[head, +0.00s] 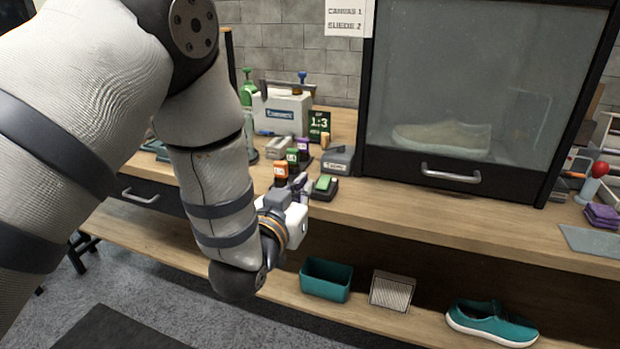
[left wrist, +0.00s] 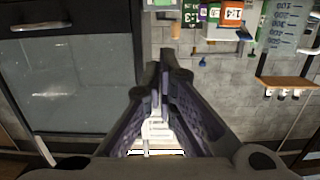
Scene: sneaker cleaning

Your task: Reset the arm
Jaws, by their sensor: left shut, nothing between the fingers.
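My left arm comes in from the left of the head view, large and close. Its gripper (head: 300,183) is over the workbench, close to a small block with a green top (head: 323,184); I cannot tell whether they touch. In the left wrist view the fingers of my left gripper (left wrist: 164,62) come together at the tips with nothing between them. My right gripper is not in view.
The wooden bench (head: 420,205) holds a glass-fronted cabinet (head: 450,85) with a pale shoe (head: 441,137) inside. Several small bottles and boxes crowd the bench's left part. A teal bin (head: 326,280) and a teal shoe (head: 491,323) are on the lower shelf.

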